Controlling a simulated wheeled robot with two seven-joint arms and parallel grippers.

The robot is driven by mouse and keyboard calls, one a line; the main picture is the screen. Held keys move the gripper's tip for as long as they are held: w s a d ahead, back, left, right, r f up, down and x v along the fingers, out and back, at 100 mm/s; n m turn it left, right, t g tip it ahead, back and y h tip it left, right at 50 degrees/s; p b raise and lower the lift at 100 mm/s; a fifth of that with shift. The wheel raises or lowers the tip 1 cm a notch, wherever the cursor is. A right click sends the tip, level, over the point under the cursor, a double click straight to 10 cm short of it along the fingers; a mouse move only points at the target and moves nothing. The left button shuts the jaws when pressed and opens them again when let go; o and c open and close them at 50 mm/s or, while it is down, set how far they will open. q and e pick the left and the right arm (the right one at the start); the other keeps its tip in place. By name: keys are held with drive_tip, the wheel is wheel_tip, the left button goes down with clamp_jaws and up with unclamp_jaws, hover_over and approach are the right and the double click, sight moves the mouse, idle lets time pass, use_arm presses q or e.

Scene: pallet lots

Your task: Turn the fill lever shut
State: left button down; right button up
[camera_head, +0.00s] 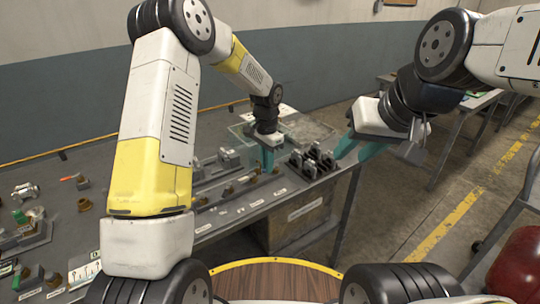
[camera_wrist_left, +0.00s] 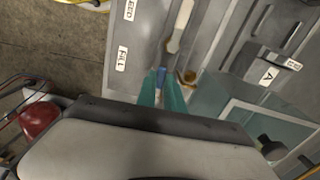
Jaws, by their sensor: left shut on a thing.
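My left gripper (camera_head: 268,168) reaches down to the near right part of the bench. In the left wrist view its teal fingers (camera_wrist_left: 161,80) are closed around a small blue piece, which looks like the grip of the fill lever (camera_wrist_left: 160,73). A white label reading FILL (camera_wrist_left: 122,59) is on the grey panel to the left of the fingers. A brass fitting (camera_wrist_left: 188,77) sits just right of the fingertips. In the head view the lever is too small to make out behind the fingers. My right gripper (camera_head: 359,150) hangs beyond the bench's right end, its teal fingers apart and empty.
Several dark metal clamps (camera_head: 312,160) stand close to the right of my left gripper. A clear box (camera_head: 247,133) is behind it. A pale handle (camera_wrist_left: 181,25) lies above the fingers in the wrist view. Small parts (camera_head: 85,204) crowd the bench's left.

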use_arm(q)
drive_tip(key=shift+w+a+m, duration=0.1)
drive_tip(key=shift+w+m, duration=0.05)
drive_tip(key=shift+m, duration=0.35)
drive_tip(key=c, duration=1.5)
unclamp_jaws()
drive_tip(key=shift+o, duration=0.2)
